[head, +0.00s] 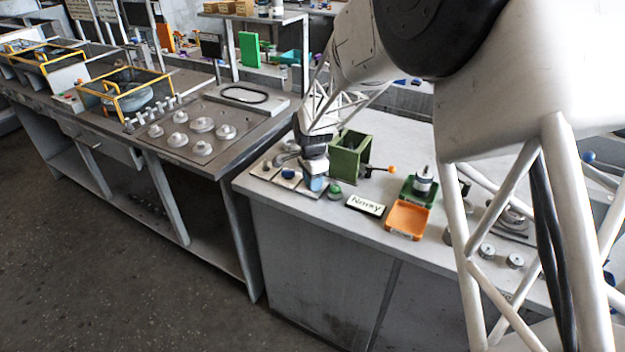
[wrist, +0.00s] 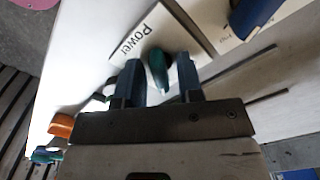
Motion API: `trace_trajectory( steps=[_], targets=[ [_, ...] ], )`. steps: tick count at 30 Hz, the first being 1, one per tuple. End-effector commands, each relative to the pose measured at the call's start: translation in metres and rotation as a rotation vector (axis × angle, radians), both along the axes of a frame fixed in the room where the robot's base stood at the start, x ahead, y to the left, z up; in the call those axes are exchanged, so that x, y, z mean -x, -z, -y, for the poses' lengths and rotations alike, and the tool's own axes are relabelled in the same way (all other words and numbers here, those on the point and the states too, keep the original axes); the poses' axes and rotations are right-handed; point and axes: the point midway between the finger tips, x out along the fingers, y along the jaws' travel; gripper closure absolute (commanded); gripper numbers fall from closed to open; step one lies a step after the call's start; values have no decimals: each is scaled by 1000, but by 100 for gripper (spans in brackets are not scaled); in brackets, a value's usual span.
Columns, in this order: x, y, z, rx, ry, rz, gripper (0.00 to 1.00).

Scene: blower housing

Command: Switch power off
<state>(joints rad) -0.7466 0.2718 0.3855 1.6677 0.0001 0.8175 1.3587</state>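In the wrist view a teal switch lever (wrist: 157,68) stands beside a white plate lettered "Power" (wrist: 145,38). My gripper (wrist: 161,80) has two blue fingertips set apart, one on each side of the lever, with a narrow gap showing on both sides. In the head view my gripper (head: 314,180) is low over the switch panel (head: 302,188) at the left end of the bench; it hides the teal lever there. A blue switch (head: 288,173) sits left of my gripper; a blue lever (wrist: 250,16) also shows at the wrist view's upper right.
Close to the right of my gripper are a green round button (head: 335,189) and a green box (head: 347,157) with an orange-tipped lever (head: 391,169). A white lettered plate (head: 366,205) and an orange tray (head: 408,219) lie further right. The bench's front edge is near.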

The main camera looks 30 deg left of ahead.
Motion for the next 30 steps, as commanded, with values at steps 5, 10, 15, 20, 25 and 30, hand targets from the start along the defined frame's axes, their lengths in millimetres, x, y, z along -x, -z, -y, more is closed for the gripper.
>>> trace_trajectory(
  steps=[5, 10, 15, 20, 25, 30],
  targets=[
    [0, 0, 0, -1, -1, 1, 66],
    [0, -1, 0, -1, -1, 1, 84],
    [0, -1, 0, -1, -1, 1, 100],
    [0, -1, 0, -1, -19, 1, 100],
    [0, -1, 0, -1, -105, 1, 100],
    [0, -1, 0, 0, -236, 0, 100]
  ],
)
